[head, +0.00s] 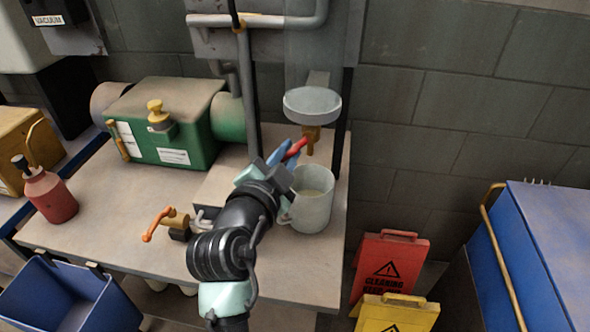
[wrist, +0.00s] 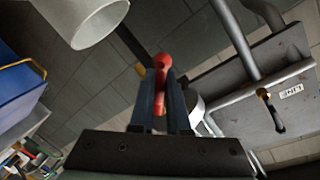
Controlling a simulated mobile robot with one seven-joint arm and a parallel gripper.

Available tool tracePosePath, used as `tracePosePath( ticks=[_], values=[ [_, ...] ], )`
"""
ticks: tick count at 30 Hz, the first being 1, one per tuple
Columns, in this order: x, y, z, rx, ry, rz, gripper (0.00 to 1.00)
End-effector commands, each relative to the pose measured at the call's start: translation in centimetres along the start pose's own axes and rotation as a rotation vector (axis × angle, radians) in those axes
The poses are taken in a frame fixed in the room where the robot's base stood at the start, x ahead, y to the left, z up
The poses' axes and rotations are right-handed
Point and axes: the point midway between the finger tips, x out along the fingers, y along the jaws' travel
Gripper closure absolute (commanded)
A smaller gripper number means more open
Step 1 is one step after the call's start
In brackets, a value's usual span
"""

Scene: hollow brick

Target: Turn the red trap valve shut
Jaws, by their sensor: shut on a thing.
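The red trap valve handle (head: 295,149) sticks out to the left from a brass fitting (head: 312,138) under a round clear trap bowl (head: 312,104). My gripper (head: 280,155) is at the handle, with its blue fingers on either side of it. In the wrist view the red handle (wrist: 161,75) stands between the two dark fingers (wrist: 160,100), which are shut on it. The handle slants up toward the fitting in the head view. Part of the handle is hidden by my fingers.
A pale mug-like jug (head: 312,205) stands on the bench (head: 120,225) just below the fitting, close to my wrist. An orange-handled valve (head: 160,222) sits left of my arm. A green pump (head: 170,135) stands behind. Grey pipes (head: 250,95) rise nearby.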

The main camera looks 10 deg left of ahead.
Motion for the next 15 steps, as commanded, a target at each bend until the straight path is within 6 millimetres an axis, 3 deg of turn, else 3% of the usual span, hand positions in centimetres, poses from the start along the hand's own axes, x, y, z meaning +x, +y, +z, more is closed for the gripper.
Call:
tracePosePath(
  ticks=[15],
  values=[
    [-0.4, -2.2, -0.5, 0.473, -0.094, -0.005, 1.0]
  ],
)
